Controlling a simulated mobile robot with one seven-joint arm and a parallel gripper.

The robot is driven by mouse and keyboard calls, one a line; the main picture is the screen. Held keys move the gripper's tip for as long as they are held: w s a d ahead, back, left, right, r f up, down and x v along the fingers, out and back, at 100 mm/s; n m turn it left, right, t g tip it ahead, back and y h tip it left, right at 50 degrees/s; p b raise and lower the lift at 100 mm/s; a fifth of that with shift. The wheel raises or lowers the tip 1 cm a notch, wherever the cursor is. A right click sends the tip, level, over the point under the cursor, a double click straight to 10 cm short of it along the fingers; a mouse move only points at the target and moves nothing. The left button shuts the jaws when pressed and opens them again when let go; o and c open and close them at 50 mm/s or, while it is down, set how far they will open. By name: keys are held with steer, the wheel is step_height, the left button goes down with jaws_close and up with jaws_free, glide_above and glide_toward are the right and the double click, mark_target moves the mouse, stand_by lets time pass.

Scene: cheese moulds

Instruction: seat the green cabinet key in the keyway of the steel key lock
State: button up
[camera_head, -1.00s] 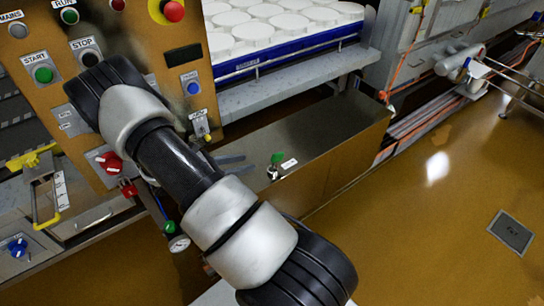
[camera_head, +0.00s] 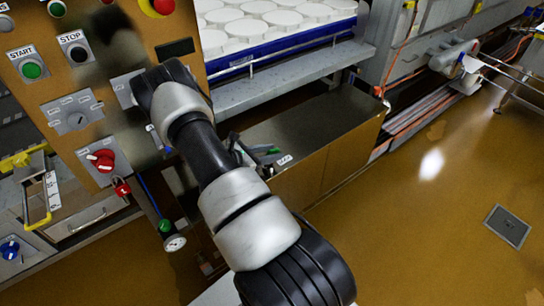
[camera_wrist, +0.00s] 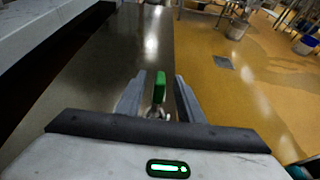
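The green cabinet key (camera_wrist: 160,88) stands upright between the two fingers of my gripper (camera_wrist: 159,76) in the wrist view. Gaps show on both sides of it, so the fingers are open around it and not closed on it. In the head view the key's green head (camera_head: 273,150) shows small beside my gripper (camera_head: 256,151), above the steel cabinet top (camera_head: 310,122). On the panel, a grey plate with a round silver centre (camera_head: 78,120) looks like the steel key lock, but its slot is too small to make out.
The brown control panel (camera_head: 52,90) carries start and stop buttons and a red rotary switch (camera_head: 102,160) with a red padlock (camera_head: 121,188). A blue-edged tray of white moulds (camera_head: 290,43) lies behind. A gauge (camera_head: 175,243) hangs below. Open floor (camera_head: 430,220) lies to the right.

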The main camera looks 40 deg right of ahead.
steer(key=shift+d+f, duration=0.1)
steer(key=shift+d, duration=0.2)
jaws_close()
